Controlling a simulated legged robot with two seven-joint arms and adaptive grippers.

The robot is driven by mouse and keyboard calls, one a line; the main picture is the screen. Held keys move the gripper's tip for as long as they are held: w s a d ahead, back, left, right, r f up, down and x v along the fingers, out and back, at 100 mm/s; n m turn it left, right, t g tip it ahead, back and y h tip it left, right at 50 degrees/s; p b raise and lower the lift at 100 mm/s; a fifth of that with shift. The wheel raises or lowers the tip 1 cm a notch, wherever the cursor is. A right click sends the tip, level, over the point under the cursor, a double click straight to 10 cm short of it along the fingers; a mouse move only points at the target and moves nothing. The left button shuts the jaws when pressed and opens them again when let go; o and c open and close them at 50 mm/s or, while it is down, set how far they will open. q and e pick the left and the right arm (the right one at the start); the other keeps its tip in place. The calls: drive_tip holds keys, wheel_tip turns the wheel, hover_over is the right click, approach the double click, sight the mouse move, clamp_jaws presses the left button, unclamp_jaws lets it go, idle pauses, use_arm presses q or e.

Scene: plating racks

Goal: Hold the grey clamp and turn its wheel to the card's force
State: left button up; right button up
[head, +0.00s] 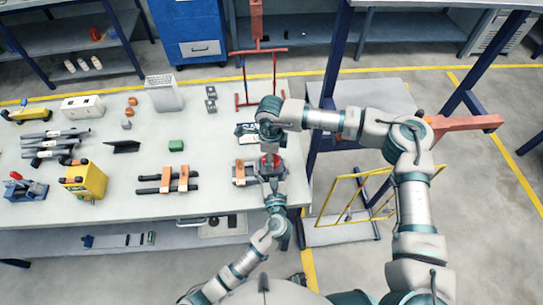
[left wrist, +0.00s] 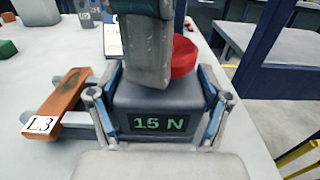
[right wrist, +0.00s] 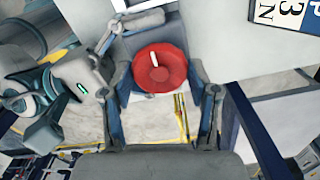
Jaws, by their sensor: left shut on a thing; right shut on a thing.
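The grey clamp (left wrist: 165,98) stands at the table's right end, and its display reads 15 N in the left wrist view. My left gripper (left wrist: 160,110) is shut on the clamp's body, one finger on each side. The clamp's red wheel (right wrist: 160,72), with a white mark, sits between the fingers of my right gripper (right wrist: 163,95), which is shut on it from above. The wheel also shows in the head view (head: 270,161). A white card (right wrist: 292,15) is cut off in the right wrist view; "3" and "N" are visible on it.
An orange block labelled L3 (left wrist: 60,100) on grey bars lies just left of the clamp. A red stand (head: 262,80) is behind. Several other tools, a yellow box (head: 86,181) and a green block (head: 176,145) lie further left. The table's right edge is close.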

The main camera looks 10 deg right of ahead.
drive_tip(key=shift+w, duration=0.15)
drive_tip(key=o, duration=1.2)
drive_tip(key=shift+c, duration=0.2)
wheel_tip(320, 180, up, 12)
drive_tip(key=shift+f, duration=0.1)
